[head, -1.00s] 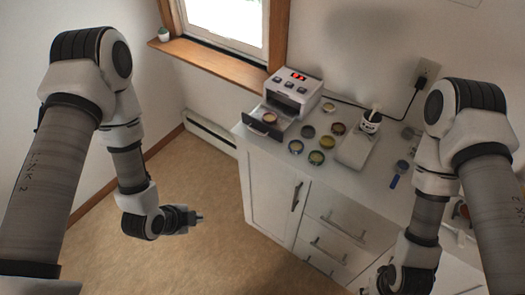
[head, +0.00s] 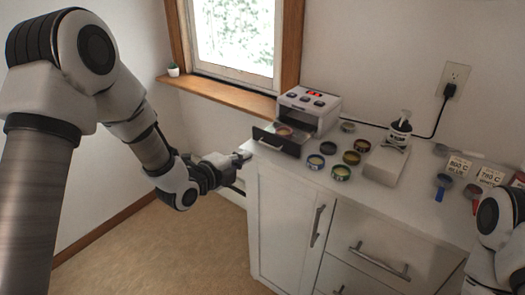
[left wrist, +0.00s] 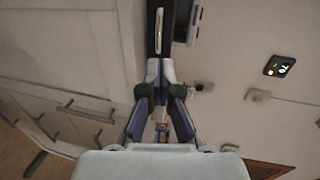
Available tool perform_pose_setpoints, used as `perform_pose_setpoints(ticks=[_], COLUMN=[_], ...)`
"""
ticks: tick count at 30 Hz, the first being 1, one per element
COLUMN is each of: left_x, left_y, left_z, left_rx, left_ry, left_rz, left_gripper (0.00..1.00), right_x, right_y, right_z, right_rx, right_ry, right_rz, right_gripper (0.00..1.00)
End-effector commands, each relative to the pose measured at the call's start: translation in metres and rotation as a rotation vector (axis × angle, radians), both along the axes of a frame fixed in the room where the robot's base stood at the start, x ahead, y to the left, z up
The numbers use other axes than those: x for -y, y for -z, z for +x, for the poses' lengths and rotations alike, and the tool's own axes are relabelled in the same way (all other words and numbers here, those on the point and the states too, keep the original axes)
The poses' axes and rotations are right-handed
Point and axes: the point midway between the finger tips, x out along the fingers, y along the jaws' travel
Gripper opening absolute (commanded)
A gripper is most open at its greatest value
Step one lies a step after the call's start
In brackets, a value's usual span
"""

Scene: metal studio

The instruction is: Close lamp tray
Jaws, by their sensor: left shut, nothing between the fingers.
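The lamp (head: 310,104) is a white box with a red display and buttons, standing at the back left of the white counter. Its tray (head: 272,142) has a dark front and is pulled out toward the counter's left edge, with a small round tin (head: 285,131) in it. My left gripper (head: 243,155) is shut and empty, just left of the tray front at about counter height. In the left wrist view, the shut fingertips (left wrist: 160,69) point at the dark tray front (left wrist: 152,44) with its light handle. Whether they touch it is unclear. My right gripper is out of view.
Several round tins (head: 340,172) lie right of the tray. A blue brush-like tool (head: 441,186) and labelled cards lie farther right. Open floor is left of the cabinet (head: 283,215).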

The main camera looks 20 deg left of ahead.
Motion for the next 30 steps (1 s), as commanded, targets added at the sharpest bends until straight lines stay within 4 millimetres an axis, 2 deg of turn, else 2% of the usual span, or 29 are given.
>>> perform_pose_setpoints(ticks=[6,12,16,26,30], left_x=[0.016,0.025,0.027,0.027,0.030], left_y=[0.011,0.017,0.019,0.020,0.021], left_z=[0.044,0.073,0.079,0.080,0.089], left_rx=[0.001,0.000,-0.001,-0.001,0.001], left_ry=[0.002,0.001,0.000,0.000,0.000], left_rz=[0.003,0.001,0.000,0.000,0.001], left_gripper=[0.00,0.00,0.00,0.00,0.00], right_x=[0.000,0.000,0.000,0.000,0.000], right_y=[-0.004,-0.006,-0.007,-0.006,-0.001], right_z=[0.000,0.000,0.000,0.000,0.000], right_rx=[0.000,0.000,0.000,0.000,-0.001], right_ry=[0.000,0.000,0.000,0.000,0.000], right_rz=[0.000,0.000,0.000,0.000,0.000], right_gripper=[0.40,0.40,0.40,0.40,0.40])
